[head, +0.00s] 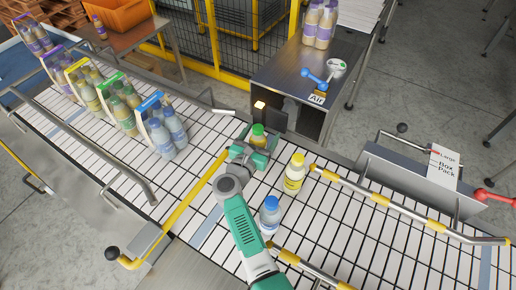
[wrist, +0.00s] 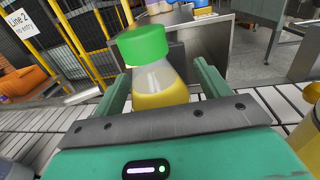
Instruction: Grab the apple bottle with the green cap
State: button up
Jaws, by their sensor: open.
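The apple bottle with the green cap (head: 258,135) stands upright on the white slatted conveyor in the head view. In the wrist view the bottle (wrist: 158,75) shows its green cap, clear neck and yellow contents, between the two fingers. My gripper (head: 252,146) is open around the bottle; in the wrist view its green fingers (wrist: 160,88) stand on either side with a gap visible at each side. The lower part of the bottle is hidden by the gripper body.
A yellow bottle (head: 294,174) and a blue-capped bottle (head: 270,215) stand nearby on the conveyor (head: 345,235). Several bottle packs, such as the blue one (head: 165,128), stand to the left. Yellow-marked guide rails (head: 380,199) run along the right. A metal table (head: 290,68) is behind.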

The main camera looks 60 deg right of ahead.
jog(key=c, duration=1.2)
